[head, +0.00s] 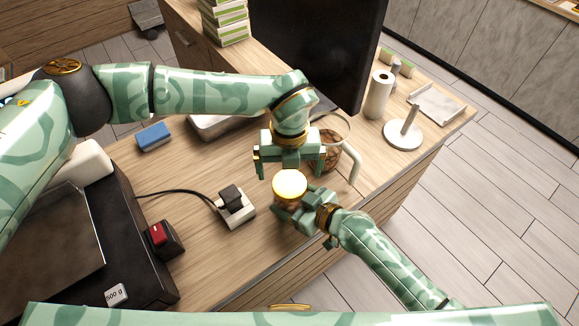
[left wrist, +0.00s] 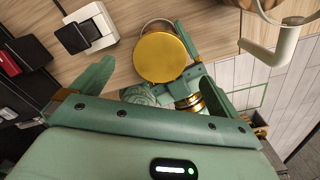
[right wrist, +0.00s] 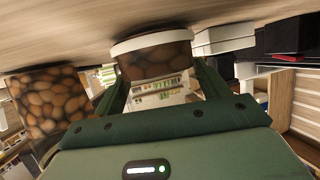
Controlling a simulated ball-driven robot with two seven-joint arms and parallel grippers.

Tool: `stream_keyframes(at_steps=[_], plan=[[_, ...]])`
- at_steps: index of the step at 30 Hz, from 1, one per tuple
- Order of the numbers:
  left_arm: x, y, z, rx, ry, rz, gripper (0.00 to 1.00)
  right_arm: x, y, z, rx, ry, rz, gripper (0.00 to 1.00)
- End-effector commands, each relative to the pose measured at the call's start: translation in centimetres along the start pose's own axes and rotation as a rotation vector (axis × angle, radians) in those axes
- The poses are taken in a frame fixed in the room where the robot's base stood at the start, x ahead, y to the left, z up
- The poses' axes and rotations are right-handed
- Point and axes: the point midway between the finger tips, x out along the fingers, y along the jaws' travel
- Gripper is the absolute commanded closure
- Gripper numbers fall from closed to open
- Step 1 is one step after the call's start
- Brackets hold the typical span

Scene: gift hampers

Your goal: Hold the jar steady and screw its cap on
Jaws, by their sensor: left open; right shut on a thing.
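A jar (head: 287,204) with a round gold cap (head: 289,184) on its top stands upright near the counter's front edge. The right wrist view shows brown contents in the jar (right wrist: 155,62) and a pale band around one end. My right gripper (head: 304,203) is shut on the jar's body from the right front. My left gripper (head: 290,167) is open, pointing down, above and just behind the cap. In the left wrist view the cap (left wrist: 161,57) lies beyond the open fingers, nearer the right one. I cannot tell how tightly the cap sits; the thread is hidden.
A glass container of brown nuts (head: 331,158) stands close behind my left gripper, beside a pale curved handle (head: 352,165). A white socket block with a black plug (head: 234,206) lies left of the jar. A paper roll (head: 378,95) and white stand (head: 403,134) are farther back.

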Motion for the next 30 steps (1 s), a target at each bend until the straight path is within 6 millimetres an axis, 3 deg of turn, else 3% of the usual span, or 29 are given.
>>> stream_keyframes(at_steps=[12, 18, 30], plan=[[-7.8, 0.0, 0.1, -0.001, -0.004, -0.001, 0.00, 0.0, 0.0, 0.0, 0.000, 0.000, 0.000, 0.90], [-10.8, 0.0, 0.1, 0.000, -0.002, -0.001, 0.00, 0.0, 0.0, 0.0, 0.000, 0.000, 0.000, 0.90], [-11.7, 0.0, 0.1, 0.000, 0.000, 0.000, 0.00, 0.0, 0.0, 0.0, 0.000, 0.000, 0.000, 0.90]])
